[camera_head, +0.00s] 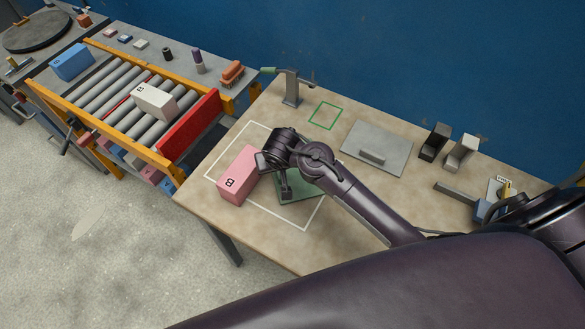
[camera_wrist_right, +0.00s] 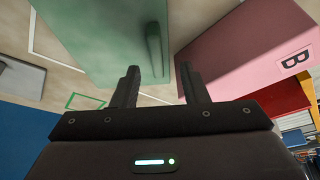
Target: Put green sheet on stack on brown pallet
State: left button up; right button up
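The green sheet (camera_head: 300,192) lies inside the white outline on the table, partly hidden by my right arm. In the right wrist view the green sheet (camera_wrist_right: 100,35) has a raised green handle bar (camera_wrist_right: 154,55). My right gripper (camera_head: 285,190) is over the sheet. In the right wrist view its two fingers (camera_wrist_right: 161,75) are apart, and the handle lies in line with the gap between them. I cannot tell whether they touch it. I cannot make out a brown pallet or a stack on one. My left gripper is not in view.
A pink block marked B (camera_head: 238,178) stands close left of the sheet. A grey plate with a handle (camera_head: 388,140) lies to the right. A small green outline (camera_head: 325,116), a grey post (camera_head: 291,90) and dark and light blocks stand behind. A roller conveyor (camera_head: 118,100) is at left.

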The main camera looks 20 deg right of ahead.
jog(key=shift+w+d+f+p, duration=0.15)
jog(key=shift+w+f+p, duration=0.1)
jog(key=shift+f, duration=0.2)
jog(key=shift+w+d+f+p, duration=0.1)
jog(key=shift+w+d+f, duration=0.1)
jog(key=shift+f, duration=0.2)
jog(key=x, duration=0.2)
jog(key=shift+w+f, duration=0.1)
jog(key=shift+f, duration=0.4)
jog(key=c, duration=0.7)
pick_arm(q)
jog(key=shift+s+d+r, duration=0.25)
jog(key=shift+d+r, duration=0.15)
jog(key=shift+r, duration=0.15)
pick_arm(e)
grip_shut()
